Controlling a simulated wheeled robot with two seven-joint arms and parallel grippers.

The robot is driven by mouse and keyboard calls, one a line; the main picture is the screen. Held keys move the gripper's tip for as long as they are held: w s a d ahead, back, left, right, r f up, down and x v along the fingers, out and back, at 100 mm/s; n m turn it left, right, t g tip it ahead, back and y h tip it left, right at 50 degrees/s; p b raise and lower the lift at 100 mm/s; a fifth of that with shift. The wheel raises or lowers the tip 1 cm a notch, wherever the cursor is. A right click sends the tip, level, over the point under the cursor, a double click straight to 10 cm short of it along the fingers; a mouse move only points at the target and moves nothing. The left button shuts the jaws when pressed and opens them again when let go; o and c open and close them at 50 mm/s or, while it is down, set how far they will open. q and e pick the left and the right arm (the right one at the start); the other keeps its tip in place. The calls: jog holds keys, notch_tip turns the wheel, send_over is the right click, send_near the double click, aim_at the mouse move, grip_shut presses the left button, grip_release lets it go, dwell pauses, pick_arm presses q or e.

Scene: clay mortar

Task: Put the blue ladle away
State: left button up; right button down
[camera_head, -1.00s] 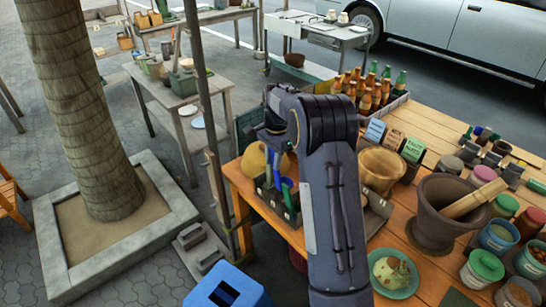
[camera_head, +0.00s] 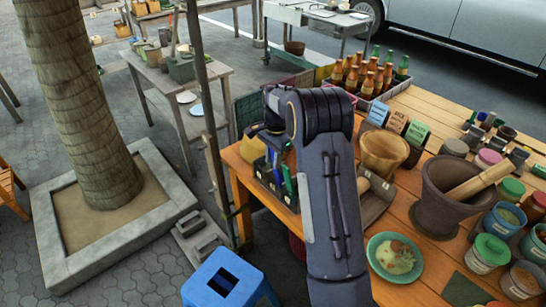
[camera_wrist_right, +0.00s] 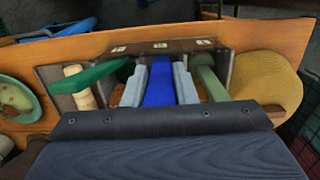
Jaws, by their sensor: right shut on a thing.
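My right gripper (camera_wrist_right: 160,88) is shut on the blue ladle (camera_wrist_right: 159,82); its blue handle lies between the two pale fingers. The gripper is over the utensil caddy (camera_wrist_right: 225,62), a dark divided holder with small labels on its back wall. Green-handled utensils stand on either side of the ladle, one at the left (camera_wrist_right: 95,76) and one at the right (camera_wrist_right: 208,82). In the head view my right arm hides most of the gripper, and the caddy (camera_head: 289,200) shows at the table's left edge. The ladle's lower end is hidden. My left gripper is out of view.
A mortar (camera_head: 440,200) with a pestle, a wooden bowl (camera_head: 383,152) and a green plate (camera_head: 395,258) are right of my arm. A bottle crate (camera_head: 345,97) stands behind. A yellow rounded thing (camera_wrist_right: 262,80) is beside the caddy. A blue stool (camera_head: 222,280) is on the floor.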

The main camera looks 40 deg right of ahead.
dwell(0.3)
jog(key=c, duration=1.1)
grip_release()
jog(key=r, duration=0.7)
jog(key=shift+d+b, duration=0.3)
jog(key=shift+b, duration=0.05)
jog(key=shift+r, duration=0.5)
jog(key=s+a+r+n+t+y, duration=0.25)
jog(key=s+a+n, duration=0.45)
jog(key=s, duration=0.4)
jog(key=s+a+r+n+t+y, duration=0.15)
jog(key=s+a+r+n, duration=0.25)
jog(key=s+a, duration=0.65)
jog(key=s+a+f+n+t+h, duration=0.1)
jog(key=s+a+f+n, duration=0.2)
jog(key=s, duration=0.6)
jog(key=shift+a+f+n+t, duration=0.3)
jog(key=shift+f+n, duration=0.35)
jog(key=shift+n, duration=0.05)
